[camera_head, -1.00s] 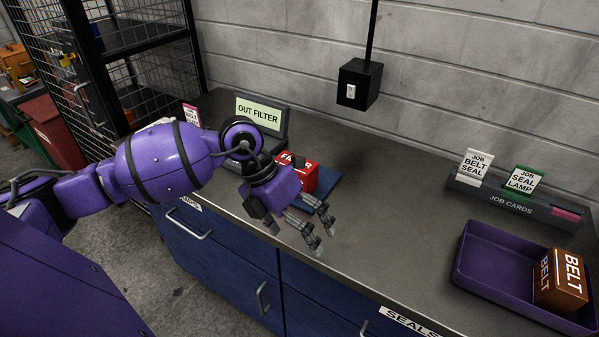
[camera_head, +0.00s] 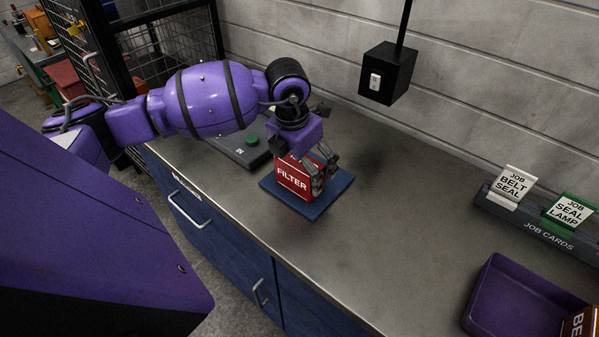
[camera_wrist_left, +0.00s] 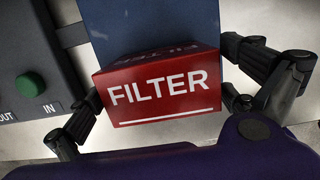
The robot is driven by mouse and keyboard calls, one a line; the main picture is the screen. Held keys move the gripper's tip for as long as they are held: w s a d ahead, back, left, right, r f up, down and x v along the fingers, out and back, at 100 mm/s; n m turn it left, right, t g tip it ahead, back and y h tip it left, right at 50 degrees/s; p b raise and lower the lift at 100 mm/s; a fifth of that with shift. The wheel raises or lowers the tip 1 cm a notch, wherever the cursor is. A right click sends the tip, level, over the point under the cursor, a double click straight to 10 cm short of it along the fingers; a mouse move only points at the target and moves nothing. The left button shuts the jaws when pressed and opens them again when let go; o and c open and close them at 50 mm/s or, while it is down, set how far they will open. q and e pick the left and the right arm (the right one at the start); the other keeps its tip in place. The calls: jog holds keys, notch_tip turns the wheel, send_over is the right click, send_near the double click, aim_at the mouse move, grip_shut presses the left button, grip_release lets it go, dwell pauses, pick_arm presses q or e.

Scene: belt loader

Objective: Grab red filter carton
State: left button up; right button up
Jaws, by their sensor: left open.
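The red filter carton (camera_head: 292,178), with white FILTER lettering, stands on a blue pad (camera_head: 327,199) on the grey counter. My left gripper (camera_head: 322,178) is over the carton from above, its fingers open and partly in front of the carton's right side. In the left wrist view the carton (camera_wrist_left: 160,90) sits between the spread fingers of the gripper (camera_wrist_left: 155,112), one on each side. I cannot tell whether either finger touches it. My right gripper is out of view.
A grey device with a green button (camera_head: 251,139) stands just left of the pad. A purple tray (camera_head: 497,300) with a brown BELT carton (camera_head: 580,322) is at lower right. The job card holder (camera_head: 545,228) stands near the wall. The middle counter is clear.

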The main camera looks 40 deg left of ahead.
pick_arm(q)
jog(key=shift+w+f, duration=0.15)
jog(key=shift+f, duration=0.5)
jog(key=shift+w+f, duration=0.15)
jog(key=shift+f, duration=0.5)
jog(key=c, duration=1.4)
